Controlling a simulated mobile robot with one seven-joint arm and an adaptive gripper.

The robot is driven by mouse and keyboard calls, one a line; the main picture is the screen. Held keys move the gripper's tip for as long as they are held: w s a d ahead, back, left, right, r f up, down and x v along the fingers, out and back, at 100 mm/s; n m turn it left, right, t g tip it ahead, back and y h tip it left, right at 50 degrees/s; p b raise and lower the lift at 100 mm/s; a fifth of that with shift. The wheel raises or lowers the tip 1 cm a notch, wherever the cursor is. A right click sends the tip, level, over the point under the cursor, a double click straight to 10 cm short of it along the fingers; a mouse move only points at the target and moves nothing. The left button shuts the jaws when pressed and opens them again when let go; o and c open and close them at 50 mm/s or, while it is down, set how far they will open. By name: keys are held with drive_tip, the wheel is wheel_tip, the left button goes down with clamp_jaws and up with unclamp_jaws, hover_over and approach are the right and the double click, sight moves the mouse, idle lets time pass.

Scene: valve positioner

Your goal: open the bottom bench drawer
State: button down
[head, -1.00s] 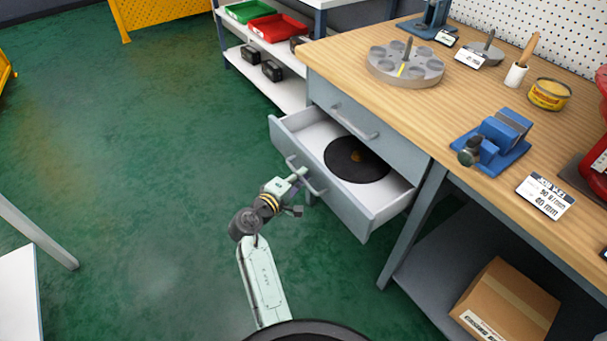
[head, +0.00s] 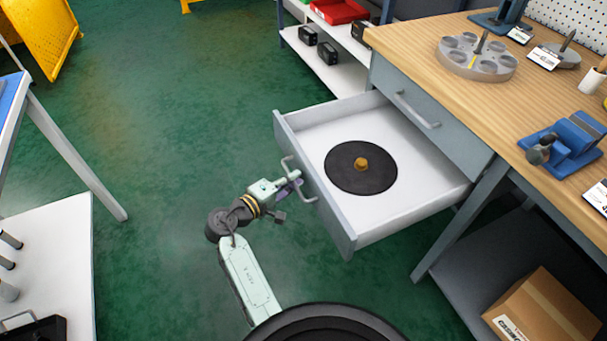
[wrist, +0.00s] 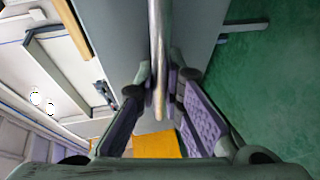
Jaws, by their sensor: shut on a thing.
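The bottom bench drawer (head: 318,213) stands pulled well out from the workbench in the head view. Inside it lies a black disc (head: 345,178) with a small brass-coloured centre. My gripper (head: 294,180) is at the drawer's front, shut on its bar handle (head: 300,184). In the wrist view the metal handle (wrist: 157,60) runs between the two fingers (wrist: 158,105), with the grey drawer front (wrist: 195,40) behind it. The upper drawer (head: 430,115) above is closed.
The wooden bench top (head: 430,60) carries a round holed fixture (head: 476,68) and a blue vise (head: 570,140). A cardboard box (head: 545,305) sits on the lower shelf. A white table (head: 60,240) stands at left. The green floor (head: 160,130) between is clear.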

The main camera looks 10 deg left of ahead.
drive_tip(key=shift+s+a, duration=0.15)
drive_tip(key=shift+a, duration=0.1)
drive_tip(key=c, duration=2)
unclamp_jaws()
drive_tip(key=shift+o, duration=0.2)
drive_tip(key=v, duration=1.2)
